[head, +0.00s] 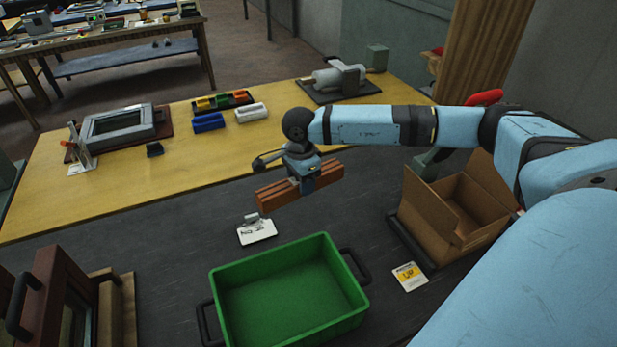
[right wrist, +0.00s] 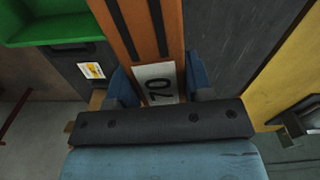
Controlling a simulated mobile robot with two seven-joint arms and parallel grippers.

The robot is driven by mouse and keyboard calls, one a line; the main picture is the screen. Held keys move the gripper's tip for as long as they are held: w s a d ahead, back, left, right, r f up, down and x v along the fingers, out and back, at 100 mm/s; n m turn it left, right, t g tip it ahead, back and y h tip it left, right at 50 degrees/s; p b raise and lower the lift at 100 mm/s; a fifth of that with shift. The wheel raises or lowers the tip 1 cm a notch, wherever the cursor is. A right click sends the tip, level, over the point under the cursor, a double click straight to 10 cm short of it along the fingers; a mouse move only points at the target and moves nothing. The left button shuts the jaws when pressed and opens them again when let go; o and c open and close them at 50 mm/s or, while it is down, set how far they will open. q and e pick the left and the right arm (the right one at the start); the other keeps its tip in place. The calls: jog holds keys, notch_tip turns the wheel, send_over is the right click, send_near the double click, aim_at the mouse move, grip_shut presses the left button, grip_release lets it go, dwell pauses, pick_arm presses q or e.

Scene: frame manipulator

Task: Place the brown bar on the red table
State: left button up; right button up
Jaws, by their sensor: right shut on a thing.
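The brown bar (head: 274,196) is in my right gripper (head: 303,185), which is shut on it near its middle. The bar is above the dark grey worktop (head: 150,215), near its border with the yellow strip. In the right wrist view the brown bar (right wrist: 135,33) has dark stripes and a white label reading 70, and lies between the two blue fingers of the right gripper (right wrist: 155,85). I see no red table; the surfaces in view are dark grey and yellow. My left gripper is not in view.
A green crate (head: 357,298) with black handles stands in front. An open cardboard box (head: 425,215) is at the right, a dark red wooden frame (head: 65,270) at lower left. A grey framed panel (head: 95,128) and coloured blocks (head: 208,122) sit on the yellow table (head: 215,155).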

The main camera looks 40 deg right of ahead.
jog(key=shift+w+d+r+m, duration=0.1)
jog(key=shift+w+d+m, duration=0.1)
jog(key=shift+d+m, duration=0.45)
jog(key=shift+m, duration=0.15)
jog(key=p, duration=0.2)
send_over(305, 234)
notch_tip(305, 234, down, 15)
jog(key=shift+f, duration=0.6)
notch_tip(305, 234, down, 3)
jog(key=shift+f, duration=0.25)
jog(key=shift+f, duration=0.1)
jog(key=o, duration=1.1)
